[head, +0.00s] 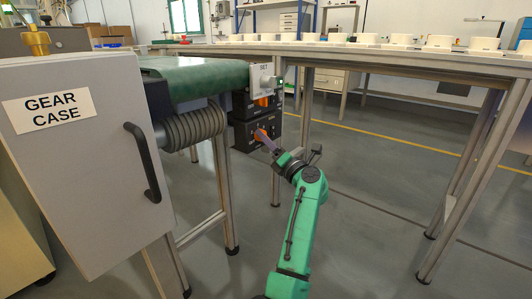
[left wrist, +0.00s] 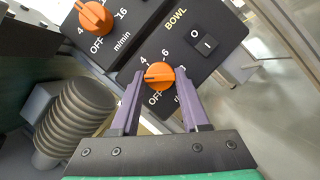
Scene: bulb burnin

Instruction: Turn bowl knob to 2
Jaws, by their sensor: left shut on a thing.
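The bowl knob (left wrist: 160,75) is orange, on a black panel marked BOWL, and shows between my left gripper's purple fingers in the left wrist view. My left gripper (left wrist: 159,82) is shut on this knob. A dark line on the knob points to the left of the picture, between the OFF mark and the 4. The 4, the 6 and OFF can be read around it; the 2 is not visible, with a finger near that side. In the head view my left gripper (head: 266,142) reaches the lower black control box (head: 244,135) below the conveyor.
Another orange knob (left wrist: 95,17), marked m/min, sits on the panel above. A switch (left wrist: 207,42) is beside the bowl knob. A ribbed grey cylinder (head: 190,128) and the gear case (head: 85,150) stand left of the boxes. Open floor lies to the right.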

